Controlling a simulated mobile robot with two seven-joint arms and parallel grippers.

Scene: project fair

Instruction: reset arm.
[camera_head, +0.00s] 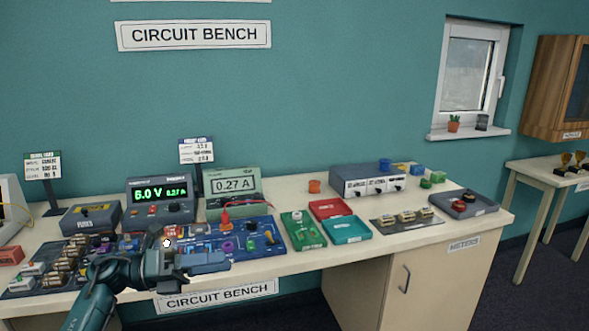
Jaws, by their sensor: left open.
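My left arm comes in from the lower left. Its dark gripper (203,261) is open, over the front edge of the bench, with nothing seen between its fingers. It covers part of the blue circuit board (262,250) behind it. I cannot tell whether it touches the board or the bench. A small white and red item (167,242) shows just behind the gripper. My right gripper is not in view.
The long bench (315,263) carries a power supply (160,200) reading 6.0 V, a meter (233,187) reading 0.27 A, red (333,207) and teal trays (346,231), and a grey drawer box (367,180). A cabinet (425,279) stands below right.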

